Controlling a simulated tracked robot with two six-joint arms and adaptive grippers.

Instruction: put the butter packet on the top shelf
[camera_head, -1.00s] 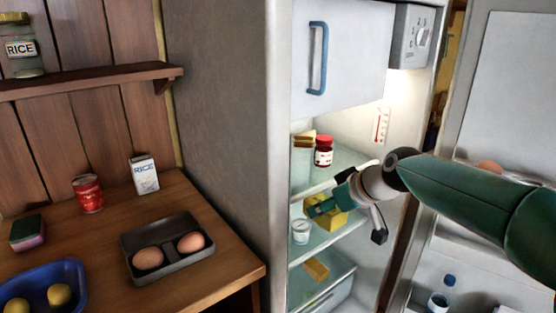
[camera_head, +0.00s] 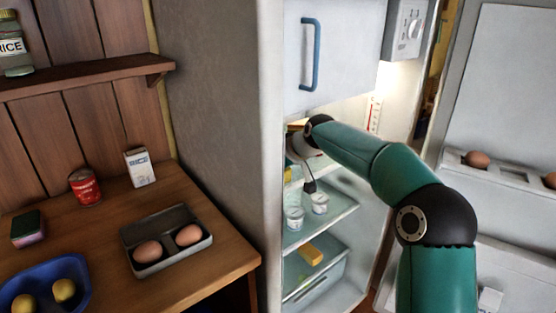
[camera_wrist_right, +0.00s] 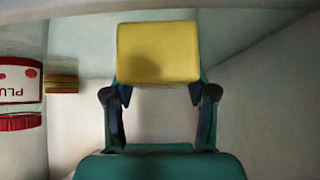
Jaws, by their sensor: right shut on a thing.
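The butter packet (camera_wrist_right: 158,53), a plain yellow block, is between the fingertips of my right gripper (camera_wrist_right: 160,95) in the right wrist view. The gripper is shut on it. A small yellow patch of the packet (camera_head: 288,173) shows at the fridge's left side. I cannot tell whether the packet touches the shelf. My left gripper is in neither view.
A red-lidded jar (camera_wrist_right: 20,92) and a sandwich (camera_wrist_right: 62,84) are beside the packet. White pots (camera_head: 294,219) stand on the middle shelf, with a yellow wedge (camera_head: 311,254) lower down. The freezer door (camera_head: 345,50) is above; the open fridge door (camera_head: 500,90) is at right.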

